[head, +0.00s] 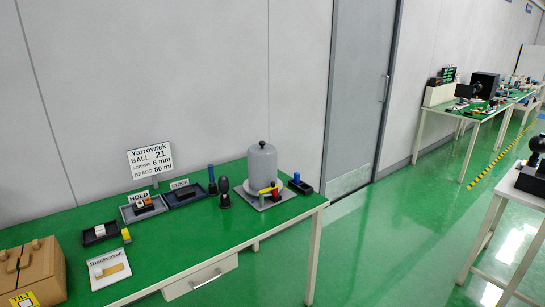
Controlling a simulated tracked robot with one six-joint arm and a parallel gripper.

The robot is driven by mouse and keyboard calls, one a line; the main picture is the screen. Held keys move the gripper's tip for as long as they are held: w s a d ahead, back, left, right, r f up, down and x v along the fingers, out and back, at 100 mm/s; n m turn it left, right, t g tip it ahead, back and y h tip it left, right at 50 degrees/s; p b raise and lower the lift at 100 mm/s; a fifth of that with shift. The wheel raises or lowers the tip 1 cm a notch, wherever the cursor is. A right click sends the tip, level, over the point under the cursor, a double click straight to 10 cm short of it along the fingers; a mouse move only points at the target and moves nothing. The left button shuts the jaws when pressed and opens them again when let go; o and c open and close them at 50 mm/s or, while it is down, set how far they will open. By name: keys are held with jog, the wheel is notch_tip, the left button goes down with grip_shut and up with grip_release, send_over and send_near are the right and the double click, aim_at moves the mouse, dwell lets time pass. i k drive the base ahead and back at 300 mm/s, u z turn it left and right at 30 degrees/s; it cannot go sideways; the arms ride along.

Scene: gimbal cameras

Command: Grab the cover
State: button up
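A grey domed cylinder with a small knob on top (262,166) looks like the cover. It stands upright on a light square base plate (282,199) at the right end of the green-topped table. A yellow bar (268,190) sits in front of its lower part, with a red piece (275,193) beside it. These hide part of its lower edge. My gripper does not show in this view.
Green floor (400,240) is free to the right.

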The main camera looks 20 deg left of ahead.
aim_at(261, 156)
jog(key=i, duration=2.45)
jog(key=u, duration=3)
